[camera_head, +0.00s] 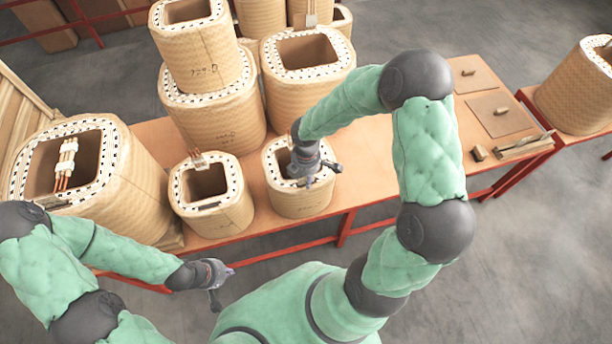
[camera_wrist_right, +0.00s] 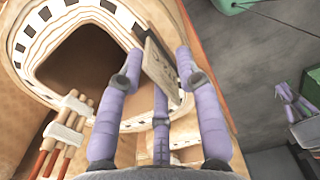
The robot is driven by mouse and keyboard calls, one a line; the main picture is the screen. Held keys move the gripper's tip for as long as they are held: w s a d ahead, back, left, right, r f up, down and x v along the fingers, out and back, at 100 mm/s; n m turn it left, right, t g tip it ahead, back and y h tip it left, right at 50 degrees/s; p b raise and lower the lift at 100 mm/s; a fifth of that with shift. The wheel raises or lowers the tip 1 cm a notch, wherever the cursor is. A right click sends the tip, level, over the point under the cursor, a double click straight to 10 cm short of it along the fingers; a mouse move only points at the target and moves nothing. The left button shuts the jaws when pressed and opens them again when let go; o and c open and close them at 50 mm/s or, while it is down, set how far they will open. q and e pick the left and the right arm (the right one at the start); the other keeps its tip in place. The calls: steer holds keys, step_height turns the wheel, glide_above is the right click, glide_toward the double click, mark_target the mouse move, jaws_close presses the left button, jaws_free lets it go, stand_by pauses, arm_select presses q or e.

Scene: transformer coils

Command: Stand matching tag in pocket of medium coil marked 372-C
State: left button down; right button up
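My right gripper (camera_head: 314,176) is over the rim of a small tan coil (camera_head: 300,203) at the table's front edge. In the right wrist view, its purple fingers (camera_wrist_right: 160,75) are closed around a thin beige tag (camera_wrist_right: 158,62), held tilted beside the coil's black-and-white rim (camera_wrist_right: 122,14). I cannot tell whether the tag touches the coil, and its writing is unreadable. A similar small coil (camera_head: 222,218) stands to the left. Marks on both are too small to read, so I cannot identify 372-C. My left gripper (camera_head: 222,284) is empty, fingers spread, in front of the table.
Larger coils stand behind, including a stacked one (camera_head: 205,65) and one marked like 77?-D (camera_head: 305,82). A big coil (camera_head: 125,185) is at left. Flat brown plates (camera_head: 500,125) and small blocks lie on the table's right part. Another coil (camera_head: 575,95) stands far right.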

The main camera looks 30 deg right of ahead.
step_height(320, 180, up, 12)
stand_by(0.6)
stand_by(0.6)
